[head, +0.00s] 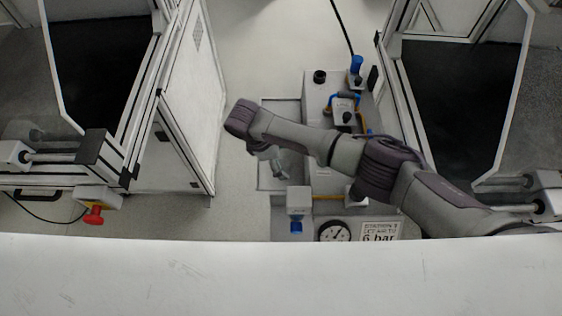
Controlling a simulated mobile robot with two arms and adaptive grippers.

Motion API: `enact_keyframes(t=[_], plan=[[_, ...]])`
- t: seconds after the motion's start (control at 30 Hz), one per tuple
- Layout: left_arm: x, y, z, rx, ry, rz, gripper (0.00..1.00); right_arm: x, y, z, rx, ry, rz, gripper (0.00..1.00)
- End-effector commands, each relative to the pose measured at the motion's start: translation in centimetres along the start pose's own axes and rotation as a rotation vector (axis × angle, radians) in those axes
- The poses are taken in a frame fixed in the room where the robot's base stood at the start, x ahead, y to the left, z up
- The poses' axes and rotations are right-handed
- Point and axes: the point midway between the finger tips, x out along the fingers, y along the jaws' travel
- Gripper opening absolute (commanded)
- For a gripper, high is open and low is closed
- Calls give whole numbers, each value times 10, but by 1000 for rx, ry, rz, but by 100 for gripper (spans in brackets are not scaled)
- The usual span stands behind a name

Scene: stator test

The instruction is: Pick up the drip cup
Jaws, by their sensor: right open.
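My right arm comes in from the right and reaches over the pneumatic unit. My right gripper (279,167) hangs below its wrist, small and partly covered by the arm; it is open. It is above or inside a pale recessed tray (267,117) on the left side of the unit. I cannot make out the drip cup for certain; the wrist and gripper cover part of the tray. My left gripper is not in view.
The unit carries a grey block with a blue fitting (296,226), a pressure gauge (334,231), a "6 bar" sign (381,231) and a blue-topped valve (356,66). Framed machines stand left and right. A red emergency button (94,214) is at left. The floor (240,40) between is clear.

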Motion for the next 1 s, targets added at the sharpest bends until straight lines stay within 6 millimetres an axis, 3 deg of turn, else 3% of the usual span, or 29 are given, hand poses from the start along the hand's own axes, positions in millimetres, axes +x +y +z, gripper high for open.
enact_keyframes(t=[0.1,0.43,0.77,1.0], plan=[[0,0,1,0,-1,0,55,0,0,0,0,0,0,87],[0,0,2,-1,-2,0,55,0,0,0,1,0,0,32],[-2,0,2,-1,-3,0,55,-7,0,3,1,0,0,30],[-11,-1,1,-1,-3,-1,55,-49,1,20,1,2,3,30]])
